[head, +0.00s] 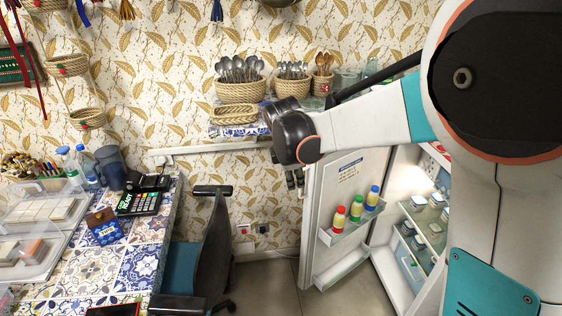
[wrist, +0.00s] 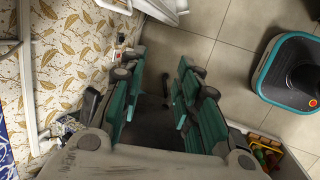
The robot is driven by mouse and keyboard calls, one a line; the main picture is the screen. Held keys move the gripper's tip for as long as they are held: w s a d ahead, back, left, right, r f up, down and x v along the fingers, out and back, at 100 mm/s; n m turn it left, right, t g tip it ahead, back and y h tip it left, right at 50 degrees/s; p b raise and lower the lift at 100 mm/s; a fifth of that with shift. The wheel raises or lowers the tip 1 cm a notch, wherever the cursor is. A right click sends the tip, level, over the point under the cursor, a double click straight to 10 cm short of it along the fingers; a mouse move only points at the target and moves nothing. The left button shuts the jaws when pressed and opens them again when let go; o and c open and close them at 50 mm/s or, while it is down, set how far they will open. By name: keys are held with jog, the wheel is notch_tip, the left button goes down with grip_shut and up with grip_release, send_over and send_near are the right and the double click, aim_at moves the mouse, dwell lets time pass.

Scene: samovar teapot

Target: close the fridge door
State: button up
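The fridge door (head: 340,185) stands wide open in the head view, its inner side showing. Its upper rack holds red, yellow and blue-capped bottles (head: 355,212), and a lower rack (head: 340,268) looks empty. The fridge interior (head: 420,225) is lit and partly hidden behind my arm. My gripper (head: 294,178) hangs just left of the door's free edge in the head view. In the wrist view my gripper (wrist: 162,75) has its two fingers apart with nothing between them. I cannot tell whether it touches the door.
A black and teal chair (head: 205,245) stands left of the door beside a tiled table (head: 90,265). A shelf with baskets of cutlery (head: 240,80) is on the wall above. Tiled floor (head: 265,285) shows between chair and door. A crate of colourful items (wrist: 265,155) is at the wrist view's lower right.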

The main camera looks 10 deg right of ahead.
jog(key=w+a+f+n+g+h, duration=0.1)
jog(key=w+a+f+n, duration=0.1)
jog(key=w+f+n, duration=0.4)
jog(key=w+a+f+n, duration=0.1)
jog(key=w+a+f, duration=0.2)
jog(key=f, duration=0.4)
jog(key=w+d+f+b, duration=0.3)
jog(key=w+d+f, duration=0.2)
jog(key=w+d, duration=0.4)
jog(key=shift+d+b, duration=0.4)
jog(key=shift+d, duration=0.75)
jog(key=shift+c, duration=0.2)
grip_shut()
